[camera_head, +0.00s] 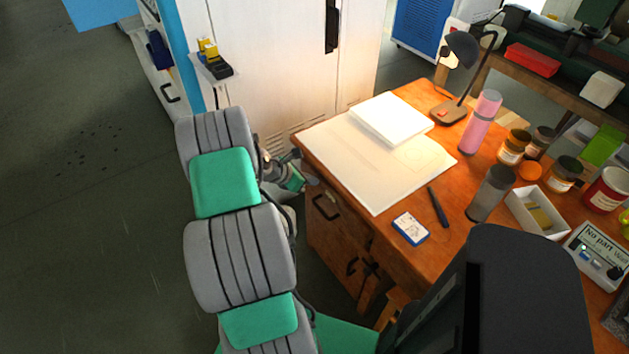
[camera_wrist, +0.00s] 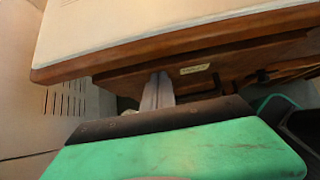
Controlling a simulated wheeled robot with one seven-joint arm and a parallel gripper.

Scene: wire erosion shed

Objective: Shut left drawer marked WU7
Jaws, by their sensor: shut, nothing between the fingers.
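The wooden desk (camera_head: 410,255) has a left drawer front (camera_head: 335,222) with a dark handle (camera_head: 325,206), under its left corner. In the wrist view, a drawer front (camera_wrist: 225,70) sits below the desk edge and bears a small pale label (camera_wrist: 194,69), too small to read. My gripper (camera_head: 311,181) is at the desk's left corner, just beside the upper drawer front. In the wrist view my gripper (camera_wrist: 158,80) is shut and empty, its tips at or very near the drawer front left of the label. I cannot tell whether they touch, or how far the drawer stands out.
A drawing sheet (camera_head: 360,165), a paper stack (camera_head: 392,118), a lamp (camera_head: 450,112), a pink bottle (camera_head: 481,122) and a grey bottle (camera_head: 490,195) stand on the desk. White lockers (camera_head: 270,70) stand behind. The floor (camera_head: 90,220) on the left is clear.

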